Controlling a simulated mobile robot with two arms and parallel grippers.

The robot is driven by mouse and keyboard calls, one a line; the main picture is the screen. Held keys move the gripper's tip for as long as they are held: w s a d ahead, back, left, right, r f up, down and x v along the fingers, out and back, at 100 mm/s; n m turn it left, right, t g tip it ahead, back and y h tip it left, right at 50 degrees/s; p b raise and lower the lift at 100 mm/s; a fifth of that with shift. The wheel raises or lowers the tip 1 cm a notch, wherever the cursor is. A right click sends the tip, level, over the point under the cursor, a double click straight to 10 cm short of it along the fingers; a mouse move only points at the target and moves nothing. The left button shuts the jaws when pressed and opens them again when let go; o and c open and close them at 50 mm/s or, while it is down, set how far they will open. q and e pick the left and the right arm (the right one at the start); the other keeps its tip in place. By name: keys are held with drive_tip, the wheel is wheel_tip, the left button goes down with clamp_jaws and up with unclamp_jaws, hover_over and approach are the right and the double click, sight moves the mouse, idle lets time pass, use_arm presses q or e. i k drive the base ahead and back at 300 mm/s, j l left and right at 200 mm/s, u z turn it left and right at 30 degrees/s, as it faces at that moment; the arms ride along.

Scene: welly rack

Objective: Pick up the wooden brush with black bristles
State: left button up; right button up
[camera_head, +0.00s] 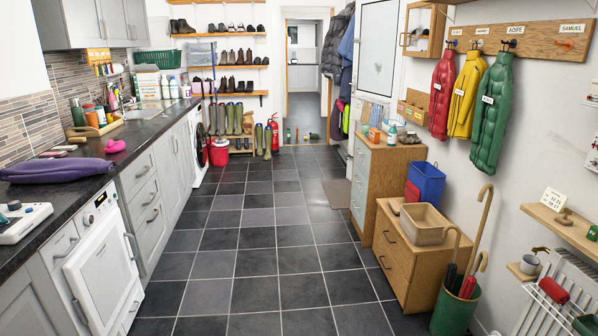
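I cannot make out the wooden brush with black bristles for certain. A small wooden item (565,217) lies on the upper right wall shelf, and no bristles can be made out on it. A small dark and tan item (541,250) shows below that shelf, near a mug; it is too small to identify. Several small items (56,152) lie on the left worktop beyond the purple folded cloth and are also too small to tell. Neither of my grippers is in view.
A dark worktop (70,190) with cupboards and a white appliance (104,262) runs along the left. A wooden chest (395,258), a tan tub (424,223) and a green umbrella stand (452,312) stand at the right. The tiled floor (270,240) between is clear towards the doorway.

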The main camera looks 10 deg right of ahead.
sight(395, 207)
drive_tip(key=i+j+z, duration=0.15)
drive_tip(key=i, duration=1.9)
drive_tip(key=i+l, duration=0.05)
drive_tip(key=l, duration=0.05)
